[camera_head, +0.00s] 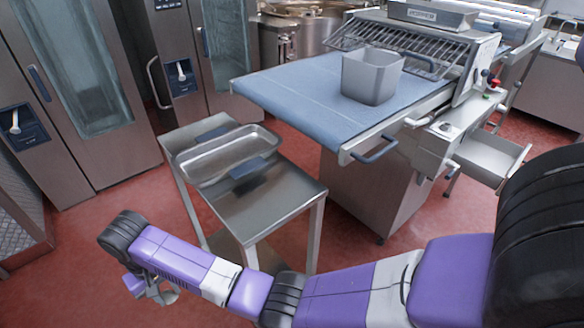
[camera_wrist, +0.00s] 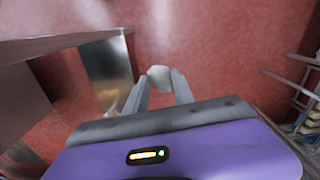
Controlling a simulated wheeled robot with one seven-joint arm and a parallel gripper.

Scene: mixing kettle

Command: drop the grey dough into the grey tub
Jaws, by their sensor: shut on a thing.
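The grey tub (camera_head: 372,78) stands upright and open on the blue belt of the machine in the head view. My gripper (camera_head: 163,293) is at the lower left of the head view, low beside the steel table and well away from the tub. In the wrist view my gripper (camera_wrist: 159,86) has its two fingers on either side of a small pale grey lump, the grey dough (camera_wrist: 159,77). The fingers are shut on it. Red floor lies beyond the dough. The inside of the tub is mostly hidden in the head view.
A steel table (camera_head: 270,205) bears a shallow steel tray (camera_head: 228,155) and dark blue items. The blue belt (camera_head: 300,90) has free room left of the tub. Steel ovens (camera_head: 90,90) stand at the left. An open drawer (camera_head: 490,155) juts out at the right.

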